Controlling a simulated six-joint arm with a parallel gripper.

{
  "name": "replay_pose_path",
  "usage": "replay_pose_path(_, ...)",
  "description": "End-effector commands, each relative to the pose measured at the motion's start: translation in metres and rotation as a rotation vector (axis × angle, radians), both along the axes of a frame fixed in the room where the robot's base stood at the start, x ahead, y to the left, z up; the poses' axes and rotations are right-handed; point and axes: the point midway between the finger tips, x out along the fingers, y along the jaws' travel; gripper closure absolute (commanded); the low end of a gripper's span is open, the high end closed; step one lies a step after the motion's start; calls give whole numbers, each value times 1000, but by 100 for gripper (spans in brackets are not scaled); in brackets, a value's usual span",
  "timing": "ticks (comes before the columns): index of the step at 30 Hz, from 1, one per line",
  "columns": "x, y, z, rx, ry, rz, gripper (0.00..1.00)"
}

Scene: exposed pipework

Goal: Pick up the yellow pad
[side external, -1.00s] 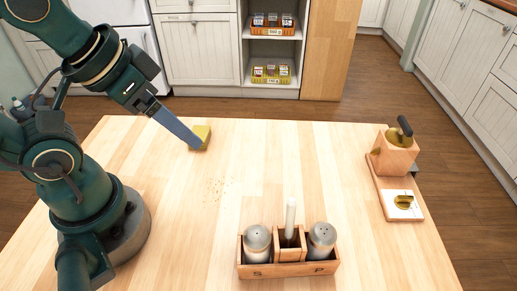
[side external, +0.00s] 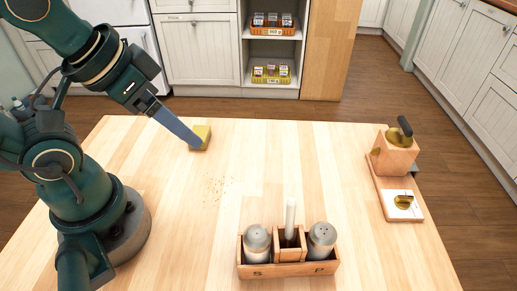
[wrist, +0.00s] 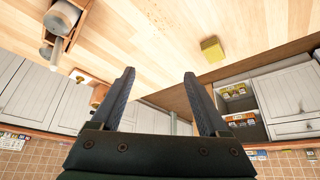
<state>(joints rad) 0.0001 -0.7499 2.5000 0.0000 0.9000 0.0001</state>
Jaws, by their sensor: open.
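The yellow pad (side external: 204,134) sits on the wooden table near its far edge, left of centre. In the wrist view the yellow pad (wrist: 212,49) lies beyond the fingertips, to the right of the gap between them. My gripper (side external: 194,145) reaches down from the left, and its blue-grey finger overlaps the pad's left side in the side view. I cannot tell there whether they touch. In the wrist view my gripper (wrist: 160,74) has its two fingers wide apart with nothing between them.
Crumbs (side external: 216,189) lie on the table in front of the pad. A wooden caddy (side external: 288,270) with two shakers and a white stick stands at the front. A wooden block (side external: 393,156) with a dark handle stands on a board at the right.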

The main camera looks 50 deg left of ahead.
Motion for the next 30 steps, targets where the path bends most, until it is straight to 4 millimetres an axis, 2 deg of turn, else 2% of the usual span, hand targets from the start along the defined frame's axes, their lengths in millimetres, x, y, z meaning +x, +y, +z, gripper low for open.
replay_pose_path(12,0,0,0,0,0,0,22)
replay_pose_path(13,0,0,0,0,0,0,10)
replay_pose_path(24,1,0,1,-10,-5,21,10)
replay_pose_path(26,4,2,2,-20,-24,53,10)
replay_pose_path(30,26,14,9,-42,-95,190,10)
